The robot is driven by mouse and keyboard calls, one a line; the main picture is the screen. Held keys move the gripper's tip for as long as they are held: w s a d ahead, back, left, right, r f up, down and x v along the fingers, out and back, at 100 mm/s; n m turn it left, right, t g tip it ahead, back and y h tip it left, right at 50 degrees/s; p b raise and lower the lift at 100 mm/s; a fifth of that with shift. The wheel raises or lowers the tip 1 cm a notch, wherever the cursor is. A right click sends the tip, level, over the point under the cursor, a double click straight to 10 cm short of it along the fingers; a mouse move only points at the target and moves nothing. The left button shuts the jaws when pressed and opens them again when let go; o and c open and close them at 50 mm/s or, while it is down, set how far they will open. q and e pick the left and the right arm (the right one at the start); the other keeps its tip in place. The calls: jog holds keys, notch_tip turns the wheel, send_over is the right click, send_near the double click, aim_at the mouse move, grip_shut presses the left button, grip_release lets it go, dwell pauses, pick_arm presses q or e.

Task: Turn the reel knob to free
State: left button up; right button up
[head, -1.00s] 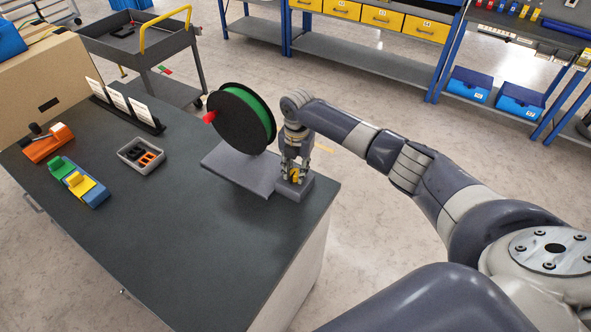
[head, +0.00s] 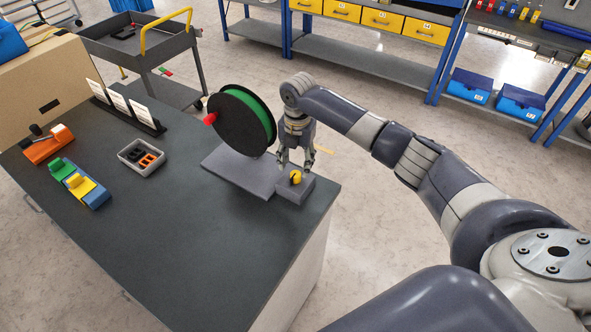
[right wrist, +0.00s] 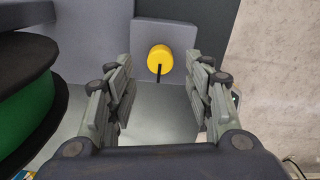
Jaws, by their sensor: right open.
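The yellow knob (head: 295,177) sits on a small grey block (head: 293,192) at the right end of the table. In the right wrist view the knob (right wrist: 160,58) is round, with a dark pointer mark running toward the bottom of the picture. The reel (head: 243,120) is black with a green winding and stands upright on a grey base plate (head: 240,174); part of it also shows in the right wrist view (right wrist: 25,100). My right gripper (head: 295,163) is open above the knob. Its two fingers are apart and nothing is between them. My left gripper is not in view.
A red piece (head: 210,119) sticks out of the reel's left side. A small grey bin (head: 141,158), coloured blocks (head: 80,183) and a card holder (head: 127,110) are on the table's left half. The table front (head: 180,235) is clear.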

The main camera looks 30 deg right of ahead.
aim_at(296, 174)
notch_tip(296, 174, up, 8)
jog(key=shift+f, duration=0.15)
dwell(0.5)
